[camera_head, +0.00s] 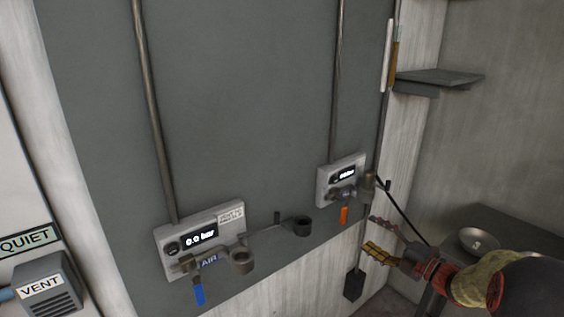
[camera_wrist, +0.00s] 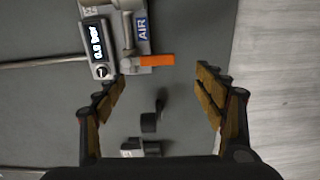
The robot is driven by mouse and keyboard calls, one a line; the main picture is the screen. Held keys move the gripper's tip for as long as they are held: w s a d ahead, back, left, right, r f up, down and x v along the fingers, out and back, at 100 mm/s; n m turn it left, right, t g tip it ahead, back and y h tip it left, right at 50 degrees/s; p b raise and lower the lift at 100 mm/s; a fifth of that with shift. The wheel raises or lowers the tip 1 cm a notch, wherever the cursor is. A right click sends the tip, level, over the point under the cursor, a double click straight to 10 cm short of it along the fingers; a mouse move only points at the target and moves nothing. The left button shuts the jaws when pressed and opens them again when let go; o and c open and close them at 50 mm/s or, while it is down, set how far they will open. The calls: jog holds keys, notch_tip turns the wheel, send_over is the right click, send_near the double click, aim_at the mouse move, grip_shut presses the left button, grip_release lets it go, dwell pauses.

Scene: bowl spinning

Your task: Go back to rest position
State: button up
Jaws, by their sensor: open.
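My gripper (camera_head: 372,238) is at the lower right of the head view, its jaws apart and empty, in front of the wall below the right-hand gauge box. In the wrist view my gripper (camera_wrist: 160,92) shows its two brown padded fingers spread wide with nothing between them. The right gauge box (camera_head: 342,178) has a small display and an orange handle (camera_head: 343,215) hanging down. In the wrist view the orange handle (camera_wrist: 156,60) lies beyond the fingertips, apart from them, beside a blue AIR label (camera_wrist: 141,27).
The left gauge box (camera_head: 198,240) reads 0.0 bar and has a blue handle (camera_head: 199,291). A metal bowl (camera_head: 478,241) sits on a dark table at right. A shelf (camera_head: 440,77) juts out above. A VENT box (camera_head: 45,288) is at lower left.

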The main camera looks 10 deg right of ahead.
jog(key=d+f+m+g+h, duration=0.2)
jog(key=d+f+m+h, duration=0.6)
jog(key=d+f+m, duration=0.3)
jog(key=s+d+r+m+g+h+p, duration=0.1)
jog(key=s+d+m+g+h, duration=0.4)
jog(key=s+m, duration=0.45)
jog(key=s+a+r+m+g+y+p, duration=0.1)
jog(key=s+a+r+m+g+p, duration=0.3)
jog(key=s+a, duration=0.75)
jog(key=s+a+r+m+g+y+b, duration=0.1)
jog(key=s+a+r+m+g+y, duration=0.1)
jog(key=s+a+r, duration=0.65)
jog(key=s+a+r+n+t+p, duration=0.1)
jog(key=a+r, duration=0.1)
jog(key=a, duration=0.2)
jog(key=s+a+r+n+t+y+p, duration=0.1)
jog(key=s+a+r, duration=0.1)
jog(key=a, duration=0.3)
jog(key=s+a+r+n+t+p, duration=0.1)
jog(key=s+a+r, duration=0.1)
jog(key=a, duration=0.3)
jog(key=shift+s+r, duration=0.2)
jog(key=shift+r, duration=0.7)
